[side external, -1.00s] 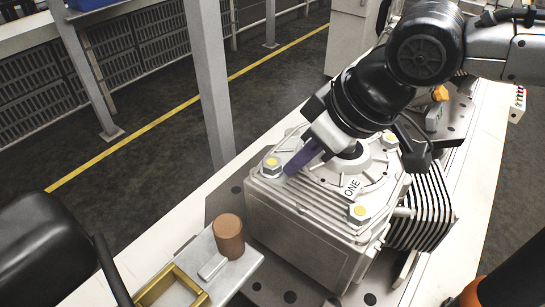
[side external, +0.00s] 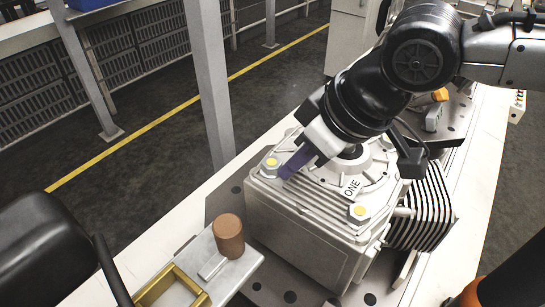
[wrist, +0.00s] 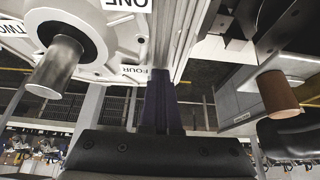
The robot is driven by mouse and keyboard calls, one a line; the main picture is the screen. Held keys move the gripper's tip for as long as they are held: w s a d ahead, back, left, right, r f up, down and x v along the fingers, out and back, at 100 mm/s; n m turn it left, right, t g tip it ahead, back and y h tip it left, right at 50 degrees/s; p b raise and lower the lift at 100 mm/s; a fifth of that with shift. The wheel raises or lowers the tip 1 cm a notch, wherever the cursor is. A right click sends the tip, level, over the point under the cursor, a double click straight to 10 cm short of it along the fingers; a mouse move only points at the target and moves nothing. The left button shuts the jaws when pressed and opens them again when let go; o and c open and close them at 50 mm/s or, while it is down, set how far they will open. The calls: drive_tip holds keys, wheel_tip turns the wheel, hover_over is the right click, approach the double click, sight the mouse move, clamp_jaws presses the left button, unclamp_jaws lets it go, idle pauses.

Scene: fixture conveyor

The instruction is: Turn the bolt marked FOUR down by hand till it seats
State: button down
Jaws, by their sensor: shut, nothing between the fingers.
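My gripper (side external: 286,173), with dark purple fingers, is shut and empty. Its fingertips are low over the cover of the pale grey housing (side external: 300,240), just right of a yellow-topped bolt (side external: 270,166) at the left corner. I cannot tell whether they touch it. In the wrist view the FOUR label (wrist: 133,70) lies just left of the fingers (wrist: 160,105); no bolt shows clearly there, and the fingers may hide it. The FOUR label is not visible in the side view, so I cannot read which bolt it marks there.
The ONE label (side external: 351,187) sits near another yellow-topped bolt (side external: 359,211). The wrist view shows a TWO label (wrist: 14,28) and a metal shaft (wrist: 57,68). A brown cylinder (side external: 228,236) and a brass-coloured frame (side external: 172,290) stand at the front left.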

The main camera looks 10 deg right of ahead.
drive_tip(key=shift+s+a, duration=0.3)
drive_tip(key=shift+a, duration=0.2)
drive_tip(key=shift+s+d, duration=0.1)
drive_tip(key=shift+s, duration=0.05)
idle(0.3)
drive_tip(key=shift+s+d, duration=0.1)
drive_tip(key=shift+s, duration=0.1)
drive_tip(key=shift+r, duration=3)
drive_tip(key=shift+w+d+f, duration=0.2)
drive_tip(key=shift+d+f, duration=0.05)
drive_tip(key=shift+f, duration=0.75)
drive_tip(key=shift+w+d+f, duration=0.2)
drive_tip(key=shift+d+f, duration=0.05)
drive_tip(key=shift+f, duration=0.8)
drive_tip(key=shift+w+d+f, duration=0.2)
drive_tip(key=shift+d+f, duration=0.05)
drive_tip(key=shift+f, duration=0.75)
